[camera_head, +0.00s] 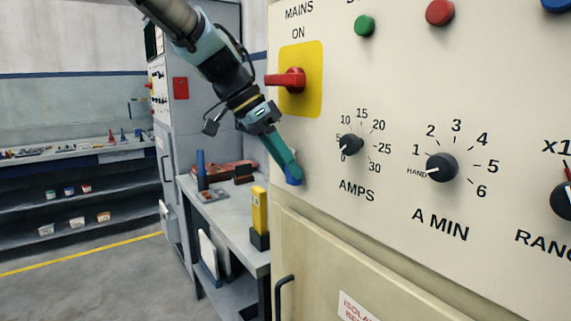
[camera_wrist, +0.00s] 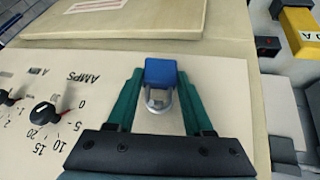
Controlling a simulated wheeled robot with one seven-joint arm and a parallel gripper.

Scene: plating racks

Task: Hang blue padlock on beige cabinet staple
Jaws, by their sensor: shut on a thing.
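The blue padlock (camera_head: 293,181) is at the end of my gripper (camera_head: 288,170) in the head view, near the left edge of the beige cabinet (camera_head: 330,225). In the wrist view the padlock's blue body (camera_wrist: 160,71) sits between the teal fingertips of my gripper (camera_wrist: 161,78), which are shut on it. Its grey shackle (camera_wrist: 158,101) points back toward the palm. The beige cabinet face (camera_wrist: 235,90) lies behind it. I cannot make out the staple in either view, nor tell whether the padlock touches the cabinet.
A red switch handle (camera_head: 288,80) on a yellow plate is above my gripper. The AMPS knob (camera_head: 350,144) is to its right. A grey workbench (camera_head: 225,210) on the left carries a yellow device (camera_head: 260,210) and a blue cylinder (camera_head: 201,165). Open floor (camera_head: 110,285) lies farther left.

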